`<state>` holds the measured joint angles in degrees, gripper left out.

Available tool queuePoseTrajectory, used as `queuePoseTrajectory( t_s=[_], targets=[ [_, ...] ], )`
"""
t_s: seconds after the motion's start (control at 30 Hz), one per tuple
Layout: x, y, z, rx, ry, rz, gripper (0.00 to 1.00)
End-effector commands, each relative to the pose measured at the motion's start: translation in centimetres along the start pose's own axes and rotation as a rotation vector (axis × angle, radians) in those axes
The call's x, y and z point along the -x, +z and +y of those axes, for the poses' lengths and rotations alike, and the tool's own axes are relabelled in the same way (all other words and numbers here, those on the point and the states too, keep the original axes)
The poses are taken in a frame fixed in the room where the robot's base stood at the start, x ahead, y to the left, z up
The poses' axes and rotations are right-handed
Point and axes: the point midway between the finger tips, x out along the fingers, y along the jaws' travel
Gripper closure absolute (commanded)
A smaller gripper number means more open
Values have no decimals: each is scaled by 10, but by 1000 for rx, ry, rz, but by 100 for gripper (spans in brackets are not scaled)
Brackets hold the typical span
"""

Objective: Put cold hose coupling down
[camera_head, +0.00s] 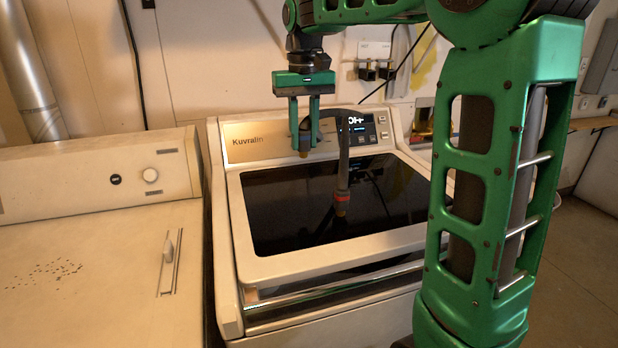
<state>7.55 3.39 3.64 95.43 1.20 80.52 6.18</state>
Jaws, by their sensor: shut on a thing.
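My gripper (304,130) points straight down above the back of the washer's dark glass lid, its green fingers shut on a hose coupling. The coupling (303,153) is small, with a brass-coloured lower end showing below the fingertips; the fingers hide most of it, so I cannot see a cold marking. A dark grey hose (344,150) arches from the gripper to the right and hangs down. Its other end (341,205) has a red band and brass tip over the glass. I cannot tell whether that tip touches the lid.
The washer (228,225) has a control panel with a lit display (357,121) behind the lid. A second appliance (85,270) with a flat, mostly clear top stands left. Two wall valves (377,73) are behind. My own green arm covers the right side.

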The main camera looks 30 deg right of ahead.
Motion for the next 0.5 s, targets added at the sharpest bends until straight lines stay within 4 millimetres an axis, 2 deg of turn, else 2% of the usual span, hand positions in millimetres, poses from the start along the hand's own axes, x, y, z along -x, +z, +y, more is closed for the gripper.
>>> queuePoseTrajectory(
  t_s=[0.17, 0.5],
  targets=[
    [-7, -10, 10, -7, 0, -2, 100],
    [-47, -66, 44, -8, 0, -3, 100]
  ],
)
